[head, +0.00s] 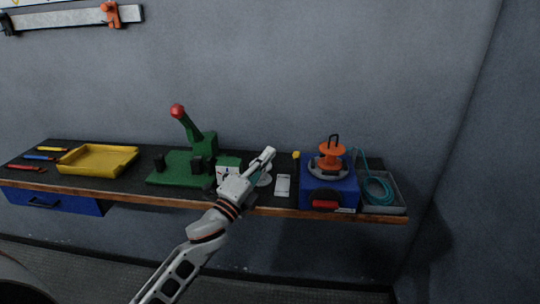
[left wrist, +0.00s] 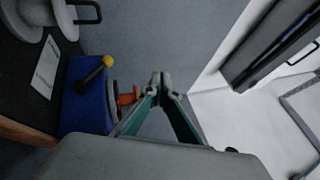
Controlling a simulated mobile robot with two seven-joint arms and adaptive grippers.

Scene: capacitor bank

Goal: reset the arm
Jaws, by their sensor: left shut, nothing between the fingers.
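My left arm reaches up from the bottom in the head view. Its left gripper (head: 268,155) is in front of the workbench (head: 120,183), between a green press with a red-knobbed lever (head: 195,132) and a blue box (head: 330,190). The fingers are shut with nothing between them. In the left wrist view the gripper (left wrist: 160,80) also shows its fingertips together, apart from the blue box (left wrist: 85,98). A pale round item (head: 265,180) is partly hidden behind the gripper. My right gripper is not in view.
A yellow tray (head: 70,160) and several screwdrivers (head: 40,157) lie at the bench's left. A white card (head: 283,185) lies near the gripper. An orange device (head: 332,155) sits on the blue box. A grey tray (head: 394,208) with teal cable (head: 378,189) stands at the right end.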

